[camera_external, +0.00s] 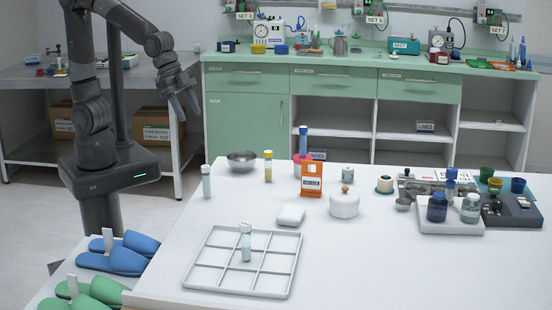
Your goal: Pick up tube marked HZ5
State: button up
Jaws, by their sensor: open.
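My gripper (186,106) is open and empty, raised in the air at the upper left, behind the white table and apart from everything on it. Several tubes are in view, but their markings are too small to read, so I cannot tell which is HZ5. A white-capped tube (206,183) stands upright at the table's left edge. A yellow-capped tube (268,168) stands by a metal bowl. Another white-capped tube (246,244) stands in the divided tray (192,277).
A tray (434,227) with dark and pale jars is at right. Slippers (122,259) lie at lower left. The table's front right is clear.

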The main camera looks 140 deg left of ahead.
jog(key=w+a+f+n, duration=0.25)
jog(key=a+f, duration=0.25)
jog(key=a, duration=0.6)
jog(key=y, duration=0.1)
send_over(269, 182)
jog(key=shift+n, duration=0.35)
jog(key=shift+s+a+f, duration=0.1)
jog(key=shift+s+f, duration=0.05)
jog(key=shift+f, duration=2.45)
jog(key=shift+s+a+f, duration=0.1)
jog(key=shift+s+f, duration=0.05)
jog(key=shift+f, duration=2.45)
jog(key=shift+s+a+f, duration=0.1)
jog(key=shift+s+f, duration=0.05)
jog(key=shift+f, duration=2.45)
jog(key=shift+c, duration=0.6)
jog(key=c, duration=0.9)
